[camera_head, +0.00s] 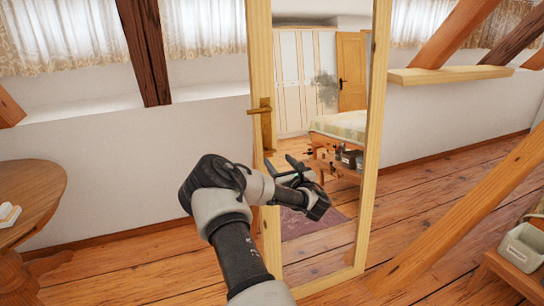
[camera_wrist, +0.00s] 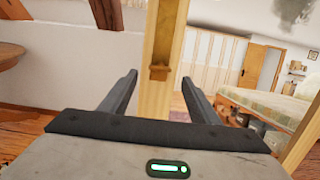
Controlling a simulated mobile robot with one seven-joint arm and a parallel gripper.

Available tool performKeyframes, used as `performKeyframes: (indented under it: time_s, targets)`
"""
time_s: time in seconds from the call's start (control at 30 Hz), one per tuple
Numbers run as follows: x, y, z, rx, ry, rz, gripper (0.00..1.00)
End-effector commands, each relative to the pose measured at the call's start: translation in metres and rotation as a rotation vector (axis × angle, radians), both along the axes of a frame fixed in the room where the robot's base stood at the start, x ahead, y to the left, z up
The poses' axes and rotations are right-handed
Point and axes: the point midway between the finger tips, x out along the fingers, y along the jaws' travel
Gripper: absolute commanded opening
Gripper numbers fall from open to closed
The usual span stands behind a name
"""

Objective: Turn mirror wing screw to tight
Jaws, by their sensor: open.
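A standing mirror (camera_head: 370,150) has a pale timber frame. A small brown wing screw (camera_head: 260,107) sits on its left upright, with its wing lying roughly crosswise. In the wrist view the screw (camera_wrist: 159,72) shows small on the upright, framed between my fingers. My gripper (camera_head: 284,168) is in front of the mirror, lower than the screw and slightly right of it in the head view. It is open and empty. In the wrist view both fingers (camera_wrist: 160,78) point toward the frame. Contact with the upright cannot be told.
A round wooden table (camera_head: 35,190) stands at the left. The mirror glass reflects a bed, door and wardrobe. Plank floor (camera_head: 130,275) is clear left of the mirror.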

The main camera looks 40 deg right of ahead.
Motion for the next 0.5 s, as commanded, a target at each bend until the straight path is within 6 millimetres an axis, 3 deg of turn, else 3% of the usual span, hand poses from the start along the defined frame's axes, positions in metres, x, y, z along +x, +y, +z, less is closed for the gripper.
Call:
performKeyframes:
  time_s: [0.2, 0.5]
  targets:
    - [0.041, -0.010, -0.001, -0.001, -0.001, 0.001, 0.56]
    - [0.065, -0.016, 0.000, 0.001, 0.001, 0.000, 0.56]
